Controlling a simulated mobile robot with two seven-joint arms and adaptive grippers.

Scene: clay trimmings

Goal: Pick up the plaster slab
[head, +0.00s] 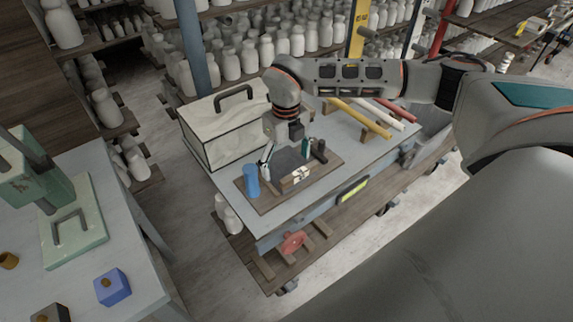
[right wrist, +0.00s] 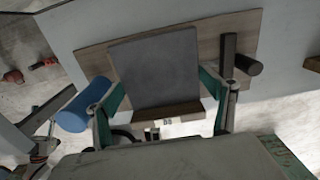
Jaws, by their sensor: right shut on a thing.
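The plaster slab, a flat dark grey square (head: 287,161), is at the wooden board (head: 264,203) on the grey cart. In the right wrist view the slab (right wrist: 157,68) fills the space between the fingers, with a brown strip along its near edge. My right gripper (head: 287,150) reaches down over the board from above. Its teal fingers (right wrist: 164,88) are shut on the slab's two opposite sides. I cannot tell whether the slab touches the board. My left gripper is not in view.
A blue cylinder (head: 251,180) and a black cylinder (head: 320,150) stand close beside the slab. A pale box with a black handle (head: 225,125) is behind left. Coloured bars (head: 360,118) lie on the cart's right. A second table (head: 150,275) stands at left.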

